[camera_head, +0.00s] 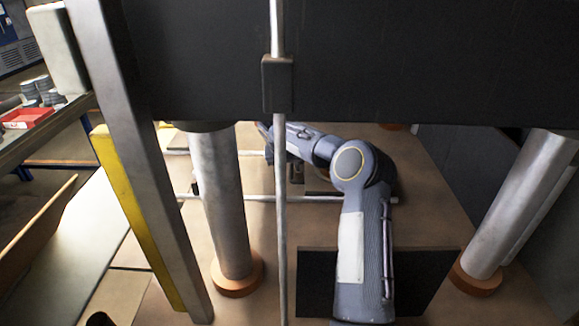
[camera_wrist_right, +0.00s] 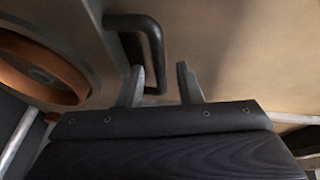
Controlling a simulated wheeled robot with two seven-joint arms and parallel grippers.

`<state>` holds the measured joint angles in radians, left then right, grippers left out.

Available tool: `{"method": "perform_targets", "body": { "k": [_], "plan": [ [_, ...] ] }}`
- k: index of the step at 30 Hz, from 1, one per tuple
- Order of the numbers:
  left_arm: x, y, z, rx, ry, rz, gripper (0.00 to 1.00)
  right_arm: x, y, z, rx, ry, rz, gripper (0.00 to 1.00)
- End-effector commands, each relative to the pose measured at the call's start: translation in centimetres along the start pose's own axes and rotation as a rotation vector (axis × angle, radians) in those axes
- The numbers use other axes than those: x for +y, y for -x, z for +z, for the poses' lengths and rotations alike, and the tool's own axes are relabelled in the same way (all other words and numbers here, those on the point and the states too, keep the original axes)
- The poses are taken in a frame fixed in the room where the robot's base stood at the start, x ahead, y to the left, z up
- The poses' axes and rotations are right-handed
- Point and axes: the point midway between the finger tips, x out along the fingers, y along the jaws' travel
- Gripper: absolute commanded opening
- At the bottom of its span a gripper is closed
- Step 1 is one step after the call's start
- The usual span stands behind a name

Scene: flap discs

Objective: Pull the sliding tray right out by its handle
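The dark U-shaped handle (camera_wrist_right: 153,45) shows in the right wrist view, fixed to a grey panel (camera_wrist_right: 88,30) at the left, which looks like the front of the sliding tray. My right gripper (camera_wrist_right: 162,85) is open; its two fingers stand apart, with the lower end of the handle's bar showing between them, nearer the left finger. I cannot tell whether a finger touches it. In the head view my right gripper (camera_head: 265,132) is small and partly hidden behind the upright rod, under the black beam. The handle cannot be made out there. My left gripper is not in view.
A black beam (camera_head: 200,60) crosses above my right arm. Steel columns (camera_head: 220,200) (camera_head: 520,200) with orange collars stand on both sides. A thin upright rod (camera_head: 280,230) runs in front. A yellow-edged post (camera_head: 135,210) and a bench with a red bin (camera_head: 28,118) are at the left.

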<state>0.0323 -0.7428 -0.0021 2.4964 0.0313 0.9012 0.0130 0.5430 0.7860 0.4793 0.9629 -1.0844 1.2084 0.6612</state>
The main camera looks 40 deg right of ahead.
Motion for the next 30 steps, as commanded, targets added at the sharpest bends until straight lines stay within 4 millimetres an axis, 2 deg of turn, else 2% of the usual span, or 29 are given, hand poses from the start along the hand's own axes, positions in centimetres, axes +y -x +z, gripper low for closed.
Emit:
{"method": "perform_targets", "body": {
  "k": [1,7,17,23,30],
  "plan": [
    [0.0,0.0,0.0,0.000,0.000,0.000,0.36,0.0,0.0,0.0,0.000,0.000,0.000,0.25],
    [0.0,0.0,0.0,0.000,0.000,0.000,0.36,0.0,0.1,0.0,0.000,0.000,0.000,0.00],
    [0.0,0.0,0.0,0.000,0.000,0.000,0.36,-0.5,0.1,-0.1,0.001,0.001,-0.002,0.00],
    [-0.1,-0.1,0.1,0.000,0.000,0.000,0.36,-4.8,1.0,-0.4,0.005,0.005,-0.013,0.00],
    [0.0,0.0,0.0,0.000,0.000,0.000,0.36,-11.5,2.1,-0.9,0.004,0.002,-0.015,0.00]
  ]
}}
